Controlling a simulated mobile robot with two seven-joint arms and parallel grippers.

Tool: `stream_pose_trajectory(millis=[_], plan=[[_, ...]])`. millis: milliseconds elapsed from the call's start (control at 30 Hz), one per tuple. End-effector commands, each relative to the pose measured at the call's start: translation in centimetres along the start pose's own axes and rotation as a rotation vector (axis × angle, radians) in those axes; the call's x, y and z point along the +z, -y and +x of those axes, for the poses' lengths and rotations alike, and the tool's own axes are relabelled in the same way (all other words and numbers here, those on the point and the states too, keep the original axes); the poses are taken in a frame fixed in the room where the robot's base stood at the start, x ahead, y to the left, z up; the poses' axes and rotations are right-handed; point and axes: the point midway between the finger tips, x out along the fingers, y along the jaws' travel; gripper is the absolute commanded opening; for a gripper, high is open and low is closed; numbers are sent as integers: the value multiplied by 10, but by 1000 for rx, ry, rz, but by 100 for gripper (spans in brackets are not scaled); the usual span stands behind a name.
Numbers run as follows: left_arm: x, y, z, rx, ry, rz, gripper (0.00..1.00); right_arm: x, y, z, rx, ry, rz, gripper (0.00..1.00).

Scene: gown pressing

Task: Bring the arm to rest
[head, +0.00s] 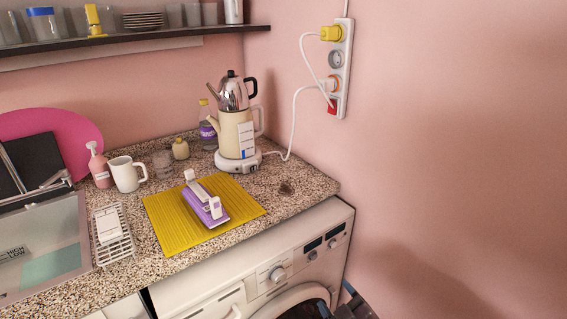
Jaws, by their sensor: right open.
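My right gripper (354,302) shows at the bottom edge, dark with a blue part, beside the right front of the white washing machine (255,288). It is open, and I see nothing between its fingers; much of it is cut off by the frame. My left gripper is not in view. A small purple and white object with an upright handle, perhaps an iron (206,204), rests on a yellow ribbed mat (170,228) on the speckled counter. It is well apart from my right gripper.
A cream kettle with a steel pot on top (236,130) stands at the counter's back corner, its white cord running to a wall power strip (341,70). A white mug (125,174), a pink pump bottle (99,168) and a wire rack (113,238) stand left.

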Motion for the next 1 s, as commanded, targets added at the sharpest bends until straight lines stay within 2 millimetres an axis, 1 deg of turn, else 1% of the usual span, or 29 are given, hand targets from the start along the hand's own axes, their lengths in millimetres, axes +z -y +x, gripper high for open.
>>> stream_pose_trajectory(millis=[33,167,267,300,367,400,500,600,700,800,900,1000], plan=[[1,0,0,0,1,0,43,8,-3,-12,14,40,69,68],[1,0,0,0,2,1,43,30,-11,-45,46,146,240,68],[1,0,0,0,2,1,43,50,-14,-79,73,232,370,68],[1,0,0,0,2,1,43,58,-14,-95,84,266,419,68],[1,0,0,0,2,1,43,71,-14,-119,102,318,485,68],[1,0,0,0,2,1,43,79,-14,-135,115,349,522,68],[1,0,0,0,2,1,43,96,-11,-174,146,415,583,68],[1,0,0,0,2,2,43,112,-5,-206,168,474,606,68],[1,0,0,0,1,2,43,123,5,-229,174,523,618,68],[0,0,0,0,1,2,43,129,12,-242,172,549,625,68],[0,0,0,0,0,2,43,130,14,-246,170,558,626,68],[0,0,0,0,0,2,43,130,15,-246,170,558,625,68]])
